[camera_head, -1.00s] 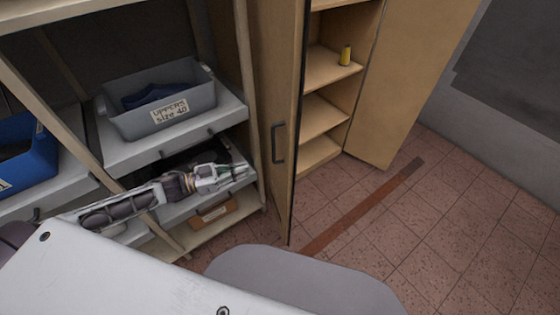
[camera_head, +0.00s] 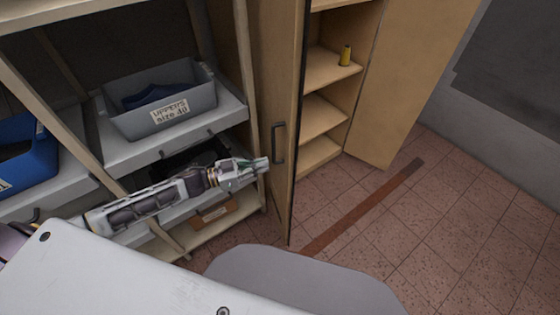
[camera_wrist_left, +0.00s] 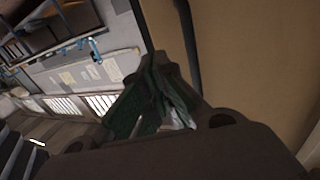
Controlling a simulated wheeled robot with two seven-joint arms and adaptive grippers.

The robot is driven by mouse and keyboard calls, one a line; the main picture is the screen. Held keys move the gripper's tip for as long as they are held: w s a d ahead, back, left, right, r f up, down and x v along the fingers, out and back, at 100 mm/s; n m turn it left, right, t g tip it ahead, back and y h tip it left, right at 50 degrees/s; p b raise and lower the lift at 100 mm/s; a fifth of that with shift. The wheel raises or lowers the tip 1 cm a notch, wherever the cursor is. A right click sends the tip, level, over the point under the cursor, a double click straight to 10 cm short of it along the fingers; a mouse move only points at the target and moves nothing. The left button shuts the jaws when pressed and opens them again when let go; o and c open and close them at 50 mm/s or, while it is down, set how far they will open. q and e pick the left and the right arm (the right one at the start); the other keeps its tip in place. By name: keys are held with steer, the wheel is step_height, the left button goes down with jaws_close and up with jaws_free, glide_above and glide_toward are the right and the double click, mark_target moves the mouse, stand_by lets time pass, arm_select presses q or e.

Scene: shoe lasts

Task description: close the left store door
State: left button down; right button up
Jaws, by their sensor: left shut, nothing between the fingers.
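The left store door (camera_head: 277,112) is a wooden panel with a dark bar handle (camera_head: 278,143). It stands open, swung out toward me on the left side of the wooden store cupboard (camera_head: 328,118). My left gripper (camera_head: 266,164) is shut and empty, its tips at the door's outer face just below and left of the handle; I cannot tell whether they touch. In the left wrist view the gripper (camera_wrist_left: 165,105) shows in front of the door panel (camera_wrist_left: 245,60), with the dark handle bar (camera_wrist_left: 187,40) beyond its tips. My right gripper is not in view.
The right store door (camera_head: 415,80) also stands open. At left, a rack holds a grey bin (camera_head: 160,105) labelled uppers size 40 and a blue bin (camera_head: 25,150). Tiled floor right of the doors is clear.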

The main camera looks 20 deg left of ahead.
mark_target(288, 159)
arm_select(q)
steer(key=shift+p+x, duration=0.35)
steer(key=shift+x, duration=2.9)
